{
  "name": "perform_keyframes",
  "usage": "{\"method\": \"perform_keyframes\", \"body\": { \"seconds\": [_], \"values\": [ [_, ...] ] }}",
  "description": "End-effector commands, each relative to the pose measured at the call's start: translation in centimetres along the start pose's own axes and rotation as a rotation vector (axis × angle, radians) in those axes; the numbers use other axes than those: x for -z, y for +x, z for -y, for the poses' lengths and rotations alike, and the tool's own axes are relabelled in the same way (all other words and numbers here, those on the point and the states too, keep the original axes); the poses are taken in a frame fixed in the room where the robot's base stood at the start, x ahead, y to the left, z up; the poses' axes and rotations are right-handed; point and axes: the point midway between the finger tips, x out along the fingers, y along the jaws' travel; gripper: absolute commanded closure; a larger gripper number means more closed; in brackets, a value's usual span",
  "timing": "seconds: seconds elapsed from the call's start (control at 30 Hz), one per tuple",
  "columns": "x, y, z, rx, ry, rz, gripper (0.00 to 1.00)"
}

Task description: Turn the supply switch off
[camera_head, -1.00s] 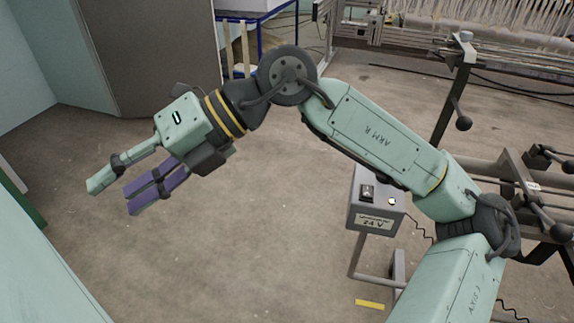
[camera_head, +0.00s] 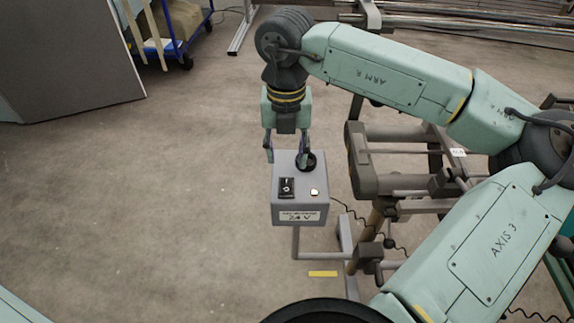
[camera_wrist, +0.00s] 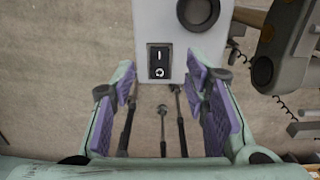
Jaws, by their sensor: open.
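The supply switch (camera_head: 287,188) is a small black rocker on top of a grey box (camera_head: 300,215) labelled 24 V. In the wrist view the switch (camera_wrist: 158,62) shows a white bar mark above and a round mark below; I cannot tell which side is pressed. My gripper (camera_head: 287,153) points down at the box's far edge, behind the switch. In the wrist view my gripper (camera_wrist: 161,75) is open and empty, its purple-padded fingers apart on either side of the switch's line. Whether a finger touches the box is unclear.
A black round knob (camera_head: 308,162) and a small pale lit button (camera_head: 314,192) share the box top. A grey metal frame with rods and a roller (camera_head: 361,158) stands close on the right. Open floor (camera_head: 130,220) lies to the left.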

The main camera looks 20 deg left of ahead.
Motion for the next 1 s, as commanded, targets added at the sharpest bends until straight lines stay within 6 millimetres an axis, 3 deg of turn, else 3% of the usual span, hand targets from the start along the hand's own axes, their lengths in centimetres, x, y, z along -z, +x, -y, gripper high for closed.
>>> {"method": "perform_keyframes", "body": {
  "seconds": [0.2,0.4,0.73,1.0],
  "values": [
    [0.2,3.9,-0.1,-0.003,-0.003,-0.004,0.58],
    [0.1,6.0,-0.1,-0.003,-0.003,-0.002,0.58],
    [0.1,6.4,-0.1,-0.002,-0.003,0.000,0.58],
    [0.1,6.4,-0.1,-0.002,-0.003,0.000,0.76]
  ]
}}
